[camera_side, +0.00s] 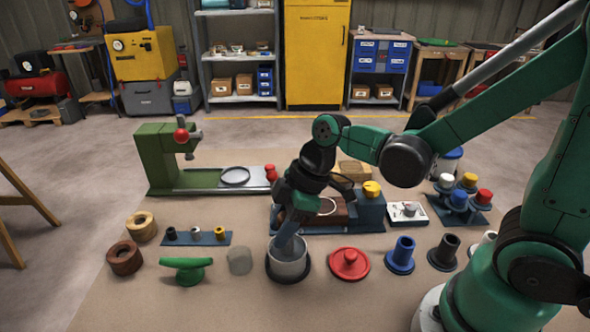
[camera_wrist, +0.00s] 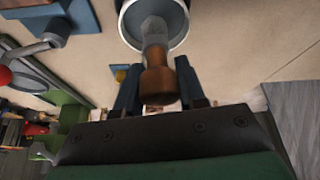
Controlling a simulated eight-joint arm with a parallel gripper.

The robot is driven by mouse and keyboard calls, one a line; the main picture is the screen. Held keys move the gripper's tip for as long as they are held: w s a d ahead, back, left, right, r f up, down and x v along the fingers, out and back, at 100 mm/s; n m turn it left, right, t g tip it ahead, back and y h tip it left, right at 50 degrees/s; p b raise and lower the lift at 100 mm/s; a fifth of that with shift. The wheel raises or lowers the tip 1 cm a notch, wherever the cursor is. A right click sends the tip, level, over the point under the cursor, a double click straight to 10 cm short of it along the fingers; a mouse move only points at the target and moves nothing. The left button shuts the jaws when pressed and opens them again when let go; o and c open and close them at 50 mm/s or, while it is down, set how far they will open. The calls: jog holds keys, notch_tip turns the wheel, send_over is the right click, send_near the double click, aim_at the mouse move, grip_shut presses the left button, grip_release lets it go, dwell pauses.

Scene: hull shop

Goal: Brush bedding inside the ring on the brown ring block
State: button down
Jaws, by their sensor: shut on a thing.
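My gripper (camera_side: 292,232) points down over a grey pot (camera_side: 289,268) with a dark base. In the wrist view my gripper (camera_wrist: 160,88) is shut on a brush with a brown handle (camera_wrist: 158,86) and grey ferrule (camera_wrist: 154,32). The brush reaches into the pot's mouth (camera_wrist: 178,38); its bristles are hidden. A brown block (camera_side: 329,211) sits in a blue-ended fixture (camera_side: 370,212) behind the gripper, partly hidden by my arm. A separate brown ring-shaped piece (camera_side: 125,257) lies at the mat's left. I cannot tell which is the ring block.
A green press (camera_side: 158,160) with a grey bed stands behind left. Around the pot are a red lidded disc (camera_side: 349,264), a blue flanged tube (camera_side: 401,255), a green cleat (camera_side: 187,268) and a grey lump (camera_side: 239,260). The front mat is clear.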

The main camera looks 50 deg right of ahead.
aim_at(281, 217)
jog(key=shift+r, duration=3.25)
